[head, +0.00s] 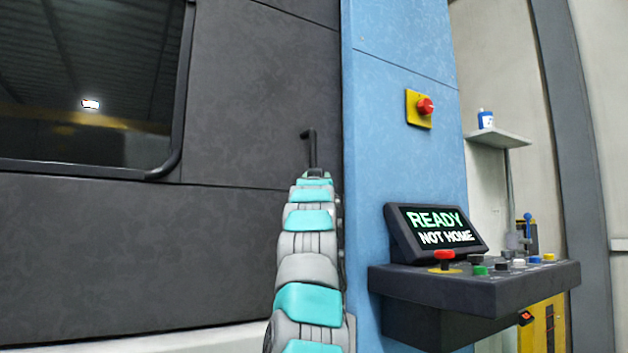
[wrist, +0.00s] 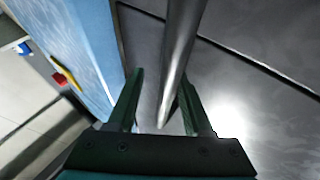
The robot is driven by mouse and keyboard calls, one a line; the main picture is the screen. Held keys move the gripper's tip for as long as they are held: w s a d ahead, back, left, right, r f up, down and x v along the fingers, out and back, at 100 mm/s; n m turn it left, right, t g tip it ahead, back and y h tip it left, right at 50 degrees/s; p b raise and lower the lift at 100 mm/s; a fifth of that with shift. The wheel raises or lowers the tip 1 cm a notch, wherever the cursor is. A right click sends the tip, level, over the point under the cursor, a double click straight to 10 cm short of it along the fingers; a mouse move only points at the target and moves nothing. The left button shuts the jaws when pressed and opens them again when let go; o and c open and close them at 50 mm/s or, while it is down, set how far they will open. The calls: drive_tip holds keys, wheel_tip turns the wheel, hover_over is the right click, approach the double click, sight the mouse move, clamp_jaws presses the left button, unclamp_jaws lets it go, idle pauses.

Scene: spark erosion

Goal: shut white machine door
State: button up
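The machine door (head: 250,95) looks dark grey, not white, with a large dark window (head: 85,80). Its right edge meets a blue panel (head: 400,50); I cannot tell whether it is fully shut. A black bar handle (head: 311,150) stands near that edge. My arm hides its lower part in the head view, and my gripper is hidden there too. In the wrist view the handle (wrist: 180,45) runs down between the fingers of my gripper (wrist: 160,76). The fingers are apart, with the bar closer to the right one. Contact is unclear.
A control console (head: 475,285) with buttons and a screen reading "READY NOT HOME" (head: 437,232) juts out to the right of my arm. A red stop button on yellow (head: 420,107) is on the blue panel. A small shelf (head: 498,139) holds a bottle.

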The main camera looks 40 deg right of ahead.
drive_tip(key=shift+o, duration=0.7)
drive_tip(key=shift+w+f, duration=0.1)
drive_tip(key=shift+b+v, duration=3.9)
drive_tip(key=shift+b, duration=0.05)
